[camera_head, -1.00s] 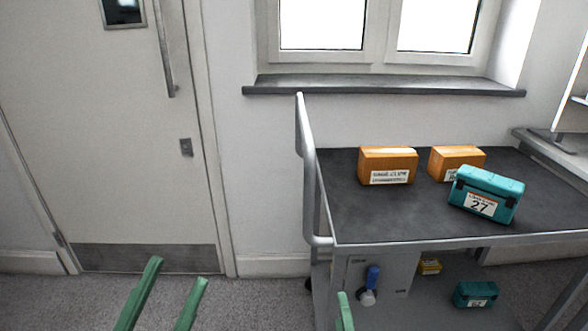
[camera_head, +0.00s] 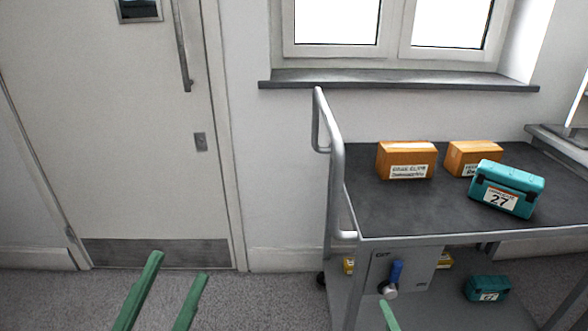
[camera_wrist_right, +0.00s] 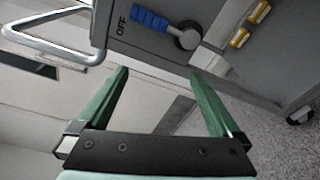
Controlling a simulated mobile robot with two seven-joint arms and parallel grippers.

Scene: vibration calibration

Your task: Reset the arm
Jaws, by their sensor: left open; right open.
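My left gripper (camera_head: 178,267) shows at the bottom of the head view as two green fingers held apart, with nothing between them. My right gripper (camera_wrist_right: 160,73) is open and empty in the right wrist view. In the head view only one green fingertip of it shows, at the bottom edge beside the cart. A grey box (camera_head: 418,266) on the cart's lower level carries a lever with a blue handle (camera_head: 396,272). The blue handle also shows in the right wrist view (camera_wrist_right: 149,19), beside the word OFF and beyond my fingertips, apart from them.
A cart (camera_head: 362,213) with a metal rail (camera_head: 337,165) stands at the right. Its top holds two orange boxes (camera_head: 407,160) (camera_head: 470,157) and a teal case (camera_head: 506,189) labelled 27. Another teal case (camera_head: 486,289) lies below. A closed door (camera_head: 100,150) and open floor are at the left.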

